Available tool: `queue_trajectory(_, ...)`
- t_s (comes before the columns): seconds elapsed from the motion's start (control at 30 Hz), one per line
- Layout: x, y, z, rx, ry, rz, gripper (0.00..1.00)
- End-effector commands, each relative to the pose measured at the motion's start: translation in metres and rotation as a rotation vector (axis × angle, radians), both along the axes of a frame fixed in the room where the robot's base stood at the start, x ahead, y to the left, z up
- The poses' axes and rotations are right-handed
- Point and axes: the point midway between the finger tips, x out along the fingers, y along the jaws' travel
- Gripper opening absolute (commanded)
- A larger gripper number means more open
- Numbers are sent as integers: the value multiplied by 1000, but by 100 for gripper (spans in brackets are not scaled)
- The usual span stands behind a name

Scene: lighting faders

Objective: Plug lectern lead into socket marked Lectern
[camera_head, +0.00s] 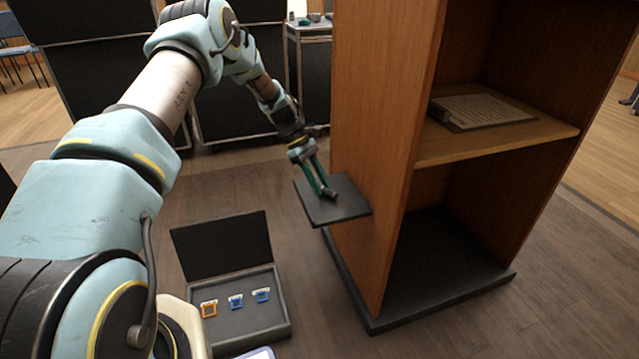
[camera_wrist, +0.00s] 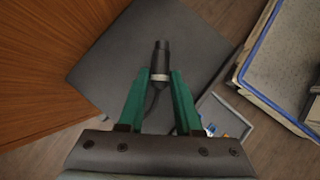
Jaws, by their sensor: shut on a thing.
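The lectern lead's dark plug (camera_wrist: 160,62), with a pale ring, sits between the green fingers of my gripper (camera_wrist: 159,88) in the wrist view. The fingers are shut on it, and its cable trails back beneath them. In the head view my gripper (camera_head: 325,191) is over the small dark shelf (camera_head: 345,208) on the side of the wooden lectern (camera_head: 385,100). The plug is small and dark there, and I cannot tell whether it touches the shelf. I cannot make out any socket marked Lectern in either view.
An open dark case (camera_head: 278,325) on the floor has a raised lid and holds one orange-framed and two blue-framed items. A lectern shelf holds a sheet of paper (camera_head: 485,109). In the wrist view a blue-edged tray-like surface (camera_wrist: 295,60) is at right.

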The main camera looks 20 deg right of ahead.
Motion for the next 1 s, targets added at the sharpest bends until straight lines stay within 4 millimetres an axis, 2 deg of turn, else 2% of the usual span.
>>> queue_trajectory(0.43,0,0,4,0,0,0,0)
queue_trajectory(1.0,0,0,47,-1,0,1,0)
